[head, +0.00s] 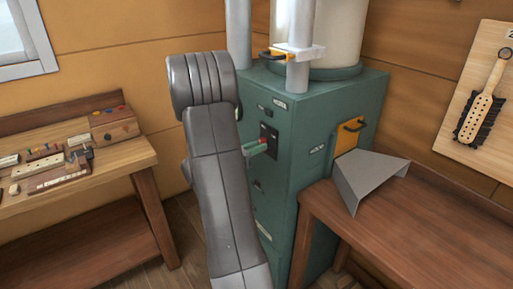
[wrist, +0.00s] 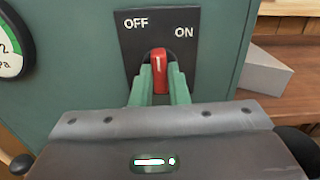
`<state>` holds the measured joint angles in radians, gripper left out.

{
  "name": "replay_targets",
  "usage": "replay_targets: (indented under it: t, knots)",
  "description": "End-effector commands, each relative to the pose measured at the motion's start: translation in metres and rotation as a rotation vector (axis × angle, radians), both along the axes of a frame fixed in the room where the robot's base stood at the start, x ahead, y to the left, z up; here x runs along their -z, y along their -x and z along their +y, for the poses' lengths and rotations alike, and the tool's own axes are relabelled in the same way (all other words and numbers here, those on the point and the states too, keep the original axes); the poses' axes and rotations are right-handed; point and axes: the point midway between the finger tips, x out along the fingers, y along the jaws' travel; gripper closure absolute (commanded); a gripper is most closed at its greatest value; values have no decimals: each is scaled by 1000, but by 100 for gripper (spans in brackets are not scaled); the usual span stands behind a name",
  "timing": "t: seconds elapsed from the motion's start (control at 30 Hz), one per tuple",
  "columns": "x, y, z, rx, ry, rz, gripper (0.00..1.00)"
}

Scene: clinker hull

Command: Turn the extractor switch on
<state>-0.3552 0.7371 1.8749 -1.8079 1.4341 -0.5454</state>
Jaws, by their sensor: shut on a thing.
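The extractor switch is a red knob (wrist: 159,66) with a white line, on a black plate (wrist: 183,28) marked OFF at upper left and ON at upper right. In the wrist view the white line stands nearly upright, pointing between the two words. My gripper (wrist: 160,88) has its green fingers on both sides of the knob and is shut on it. In the head view the black plate (head: 269,132) is on the front of the green cabinet (head: 272,186), and my gripper (head: 257,147) reaches it. The knob itself is mostly hidden there.
A round gauge (wrist: 10,45) is left of the switch. A wooden bench (head: 430,215) with a bent grey metal piece (head: 370,180) stands right of the cabinet. A workbench (head: 115,168) with small tools is at left. Pipes (head: 300,50) rise above the cabinet.

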Motion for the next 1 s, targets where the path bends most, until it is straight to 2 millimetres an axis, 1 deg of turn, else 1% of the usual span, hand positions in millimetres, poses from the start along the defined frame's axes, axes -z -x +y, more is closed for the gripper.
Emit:
replay_targets:
  t: [0.17,0.4,0.7,1.0]
  knots:
    - [4,0,0,0,-32,-46,100]
    - [7,0,0,-1,-127,-178,100]
    - [6,0,0,0,-262,-364,100]
    - [3,0,0,-1,-355,-489,100]
